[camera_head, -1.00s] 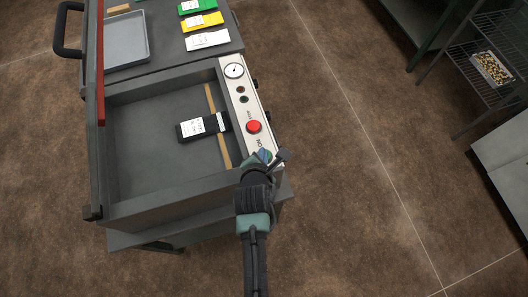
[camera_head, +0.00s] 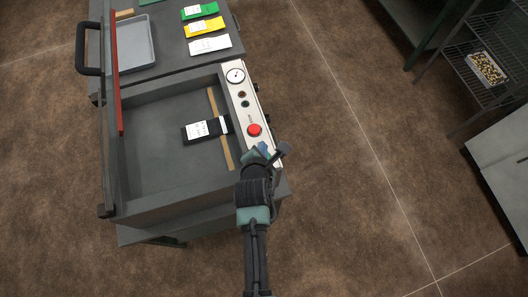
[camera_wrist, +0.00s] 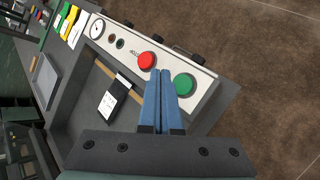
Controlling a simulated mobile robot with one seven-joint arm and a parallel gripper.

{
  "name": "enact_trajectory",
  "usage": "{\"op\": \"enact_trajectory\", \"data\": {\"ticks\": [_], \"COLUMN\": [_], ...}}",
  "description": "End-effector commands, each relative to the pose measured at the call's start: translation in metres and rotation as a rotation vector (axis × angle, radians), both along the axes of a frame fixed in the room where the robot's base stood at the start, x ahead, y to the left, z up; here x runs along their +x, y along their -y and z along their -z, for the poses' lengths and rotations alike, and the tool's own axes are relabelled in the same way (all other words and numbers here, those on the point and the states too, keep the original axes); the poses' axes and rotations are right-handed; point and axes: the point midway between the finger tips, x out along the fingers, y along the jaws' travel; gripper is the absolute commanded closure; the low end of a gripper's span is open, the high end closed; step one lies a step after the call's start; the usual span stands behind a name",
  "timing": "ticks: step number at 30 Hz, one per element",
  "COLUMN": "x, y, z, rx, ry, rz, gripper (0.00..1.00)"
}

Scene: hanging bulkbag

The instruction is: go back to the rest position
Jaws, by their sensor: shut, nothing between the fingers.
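My gripper (camera_wrist: 158,74) is shut and empty, its two blue fingers together in the wrist view. Its tips lie between the red button (camera_wrist: 147,60) and the green button (camera_wrist: 184,84) of a white control panel in that view; I cannot tell whether they touch anything. In the head view my gripper (camera_head: 264,148) is over the panel's lower end, below the red button (camera_head: 254,130), and the green button is hidden. A black bag with a white label (camera_head: 204,130) lies in the open machine's chamber (camera_head: 150,163).
The machine's raised lid (camera_head: 117,85) stands at the left. A grey tray (camera_head: 136,42) and green (camera_head: 199,11), yellow (camera_head: 206,26) and white (camera_head: 210,44) bags lie on the surface behind. A wire rack (camera_head: 490,95) stands at the right. Floor between is clear.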

Motion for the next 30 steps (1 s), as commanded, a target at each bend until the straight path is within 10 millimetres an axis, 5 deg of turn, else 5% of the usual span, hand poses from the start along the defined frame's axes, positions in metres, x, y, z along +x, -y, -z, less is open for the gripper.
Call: {"op": "enact_trajectory", "data": {"ticks": [11,14,17,22,26,30], "x": [0.0,0.02,0.055,0.106,0.119,0.105], "y": [0.0,0.0,0.0,0.0,0.002,0.003], "z": [0.0,-0.021,-0.068,-0.187,-0.286,-0.393], "rx": [0.0,0.06,0.196,0.563,0.898,1.302], "ry": [0.0,0.068,0.198,0.481,0.679,0.853], "rz": [0.0,0.05,0.146,0.311,0.379,0.375], "gripper": [1.0,1.0,1.0,1.0,1.0,1.0]}}
